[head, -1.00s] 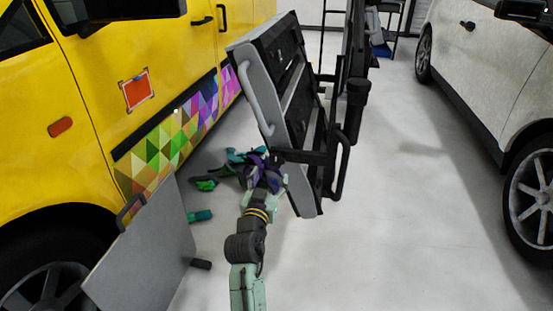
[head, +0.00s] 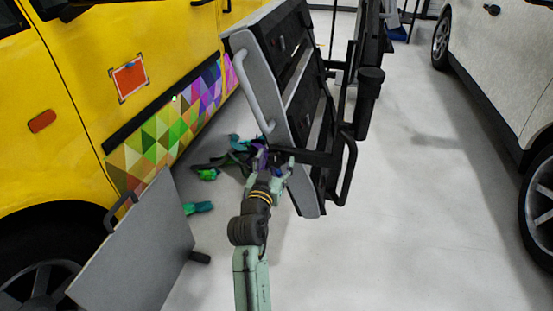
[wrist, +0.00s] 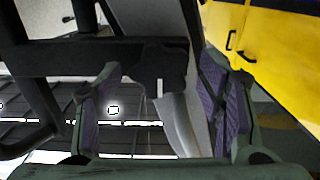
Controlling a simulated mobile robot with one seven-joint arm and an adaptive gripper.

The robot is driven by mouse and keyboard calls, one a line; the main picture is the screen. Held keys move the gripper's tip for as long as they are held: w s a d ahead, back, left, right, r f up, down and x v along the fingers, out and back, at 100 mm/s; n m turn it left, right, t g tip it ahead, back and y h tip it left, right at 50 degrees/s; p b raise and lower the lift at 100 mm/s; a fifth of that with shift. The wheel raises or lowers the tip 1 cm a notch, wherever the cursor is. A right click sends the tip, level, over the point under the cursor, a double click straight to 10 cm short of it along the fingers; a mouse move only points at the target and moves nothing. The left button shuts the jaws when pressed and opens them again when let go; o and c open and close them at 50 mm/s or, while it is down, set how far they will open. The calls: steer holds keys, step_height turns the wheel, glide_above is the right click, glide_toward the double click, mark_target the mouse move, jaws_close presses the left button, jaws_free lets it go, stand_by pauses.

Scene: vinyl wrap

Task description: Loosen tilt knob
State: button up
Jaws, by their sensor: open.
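A tilted grey-and-black panel unit (head: 306,135) hangs on a dark frame in the head view. A black bracket (head: 312,158) crosses its lower part. My gripper (head: 275,168) is at the left end of this bracket, by the panel's lower edge. In the wrist view my gripper (wrist: 165,98) is open, with its two purple-padded fingers apart. A dark blocky part (wrist: 168,68) with a small white mark shows between the fingers and may be the tilt knob. I cannot tell whether the fingers touch it.
A yellow van (head: 110,80) with a colourful triangle wrap stands at the left. A grey board (head: 140,250) with a handle leans near it. Crumpled coloured scraps (head: 232,155) lie on the floor. A white car (head: 500,75) is at the right, with clear floor (head: 410,200) between.

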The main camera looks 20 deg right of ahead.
steer(key=shift+c, duration=0.2)
steer(key=c, duration=1.1)
